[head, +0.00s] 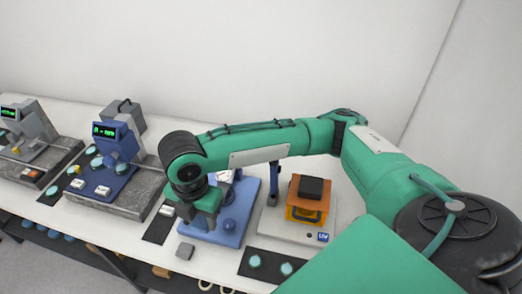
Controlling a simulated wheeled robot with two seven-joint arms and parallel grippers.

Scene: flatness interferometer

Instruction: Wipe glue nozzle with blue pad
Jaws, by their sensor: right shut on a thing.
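My right arm, green with dark joints, reaches across the view from the right. Its gripper (204,218) points down over the left part of a blue station base (234,198) on the bench. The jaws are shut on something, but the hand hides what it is. A rounded blue part (228,225) stands on the base just right of the gripper. I cannot make out the glue nozzle; the arm and hand cover much of this station. I cannot pick out the blue pad either. My left gripper is not in view.
A UV unit with an orange box (307,208) stands right of the blue station. A dark mat with pale discs (270,264) lies in front. Instruments with green displays (104,130) stand at left.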

